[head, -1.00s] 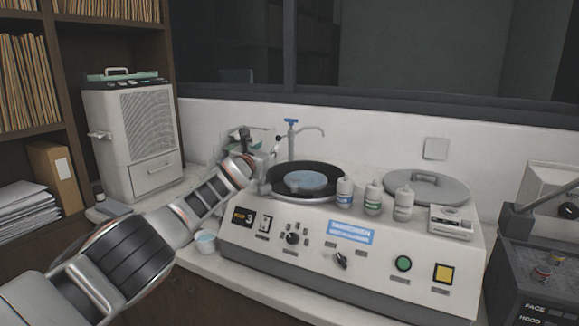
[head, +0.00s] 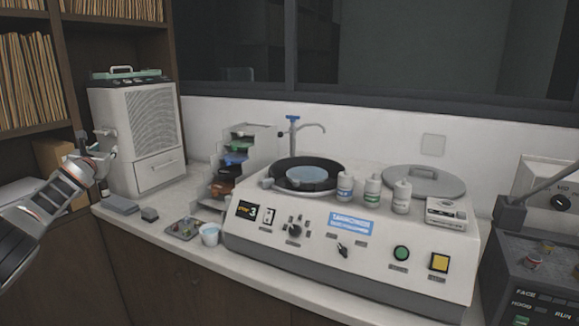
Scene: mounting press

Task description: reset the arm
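My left gripper (head: 98,150) is at the left of the head view, in front of the shelf and beside the white cabinet unit. Its fingers are small and partly turned away, so whether they are open or shut is unclear. No object shows clearly in it. My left arm comes in from the left edge, clear of the counter. My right gripper is not in view.
A grinder-polisher (head: 345,245) with several bottles and a round lid (head: 425,180) stands on the counter. Left of it are a stepped rack (head: 232,165), a small cup (head: 210,234) and a small tray (head: 184,229). A white cabinet unit (head: 150,125) stands behind.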

